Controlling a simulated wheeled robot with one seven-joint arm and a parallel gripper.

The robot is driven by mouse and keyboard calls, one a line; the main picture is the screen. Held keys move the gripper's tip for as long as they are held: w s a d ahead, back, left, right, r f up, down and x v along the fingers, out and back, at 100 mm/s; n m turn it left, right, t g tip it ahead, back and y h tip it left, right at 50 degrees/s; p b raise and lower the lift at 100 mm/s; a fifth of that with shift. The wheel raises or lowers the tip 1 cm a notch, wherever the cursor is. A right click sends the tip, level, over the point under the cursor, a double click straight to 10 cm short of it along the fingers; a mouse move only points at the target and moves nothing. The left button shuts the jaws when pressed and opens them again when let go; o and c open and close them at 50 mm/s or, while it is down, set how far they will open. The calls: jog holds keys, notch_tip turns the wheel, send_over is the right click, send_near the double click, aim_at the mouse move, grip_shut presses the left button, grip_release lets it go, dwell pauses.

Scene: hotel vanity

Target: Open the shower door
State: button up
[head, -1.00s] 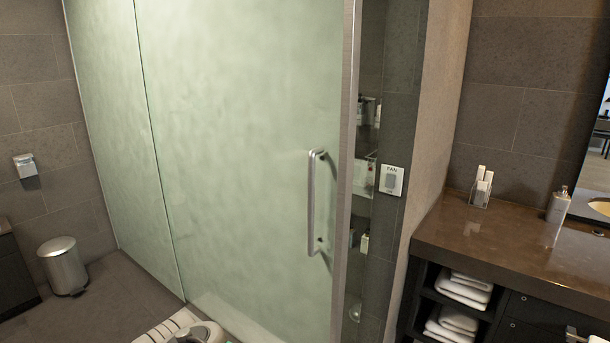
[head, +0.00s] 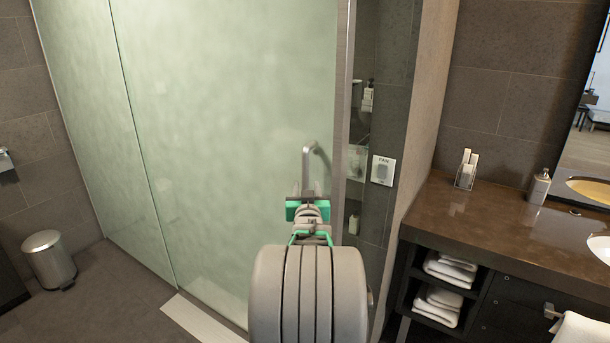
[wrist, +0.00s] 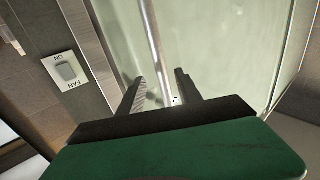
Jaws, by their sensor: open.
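The frosted glass shower door (head: 225,120) looks closed, its right edge against a metal frame strip (head: 343,90). Its vertical metal handle (head: 308,160) shows above my gripper (head: 308,192) in the head view; my gripper and arm hide its lower part. In the wrist view the handle (wrist: 154,45) runs down between the two dark fingers of my gripper (wrist: 161,78). The fingers are open, one on each side of the bar, with gaps visible. I cannot tell whether either finger touches it.
A fan switch (head: 383,171) is on the wall right of the door. A brown vanity counter (head: 480,215) with towels below stands at the right. A metal bin (head: 48,258) stands at the far left.

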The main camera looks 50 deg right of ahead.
aim_at(305, 180)
jog(key=p+x, duration=0.2)
jog(key=x, duration=0.4)
jog(key=shift+w+d, duration=0.15)
jog(key=shift+w, duration=0.1)
grip_shut()
dwell(1.1)
